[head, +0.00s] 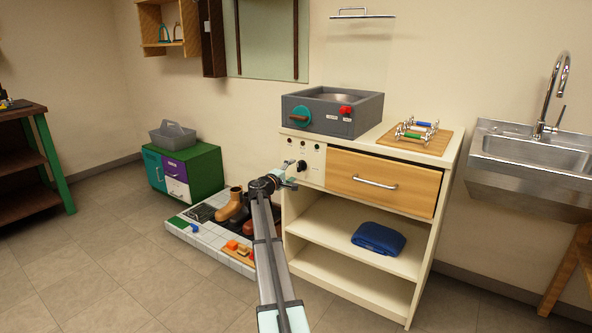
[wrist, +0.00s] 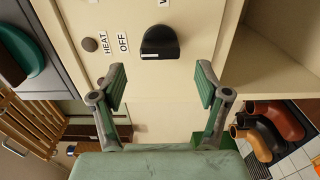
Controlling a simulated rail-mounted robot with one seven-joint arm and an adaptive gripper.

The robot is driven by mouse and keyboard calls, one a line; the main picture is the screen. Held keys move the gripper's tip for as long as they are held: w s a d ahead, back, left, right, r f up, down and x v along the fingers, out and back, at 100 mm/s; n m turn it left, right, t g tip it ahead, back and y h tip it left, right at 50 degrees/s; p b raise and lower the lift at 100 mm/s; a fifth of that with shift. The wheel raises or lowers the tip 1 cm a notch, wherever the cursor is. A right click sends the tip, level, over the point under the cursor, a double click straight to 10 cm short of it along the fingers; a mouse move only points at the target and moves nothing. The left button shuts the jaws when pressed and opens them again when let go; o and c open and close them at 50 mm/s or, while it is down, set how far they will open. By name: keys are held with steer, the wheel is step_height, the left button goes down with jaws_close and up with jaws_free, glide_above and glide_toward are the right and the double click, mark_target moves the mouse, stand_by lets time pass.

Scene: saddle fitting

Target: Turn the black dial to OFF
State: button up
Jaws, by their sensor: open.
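The black dial (wrist: 160,42) sits on the cream front panel of the cabinet. In the wrist view it is a dark knob with a small white mark at its lower edge. The OFF label (wrist: 123,42) is left of it, with HEAT (wrist: 104,42) beyond, and part of another label shows above the dial. My gripper (wrist: 161,84) is open and empty, its fingers spread wide on either side of the dial's line, short of it and apparently not touching. In the head view the dial (head: 302,166) is small beside my gripper (head: 290,182).
A brown round knob (wrist: 90,44) is left of the labels. A wooden drawer (head: 385,180) is right of the panel in the head view. A grey basin unit (head: 330,118) stands on top. Boots (head: 231,206) stand on the tray below left. A blue cloth (head: 378,239) lies on the shelf.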

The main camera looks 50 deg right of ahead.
steer(key=a, duration=0.7)
steer(key=shift+s+a, duration=0.25)
steer(key=shift+s, duration=0.1)
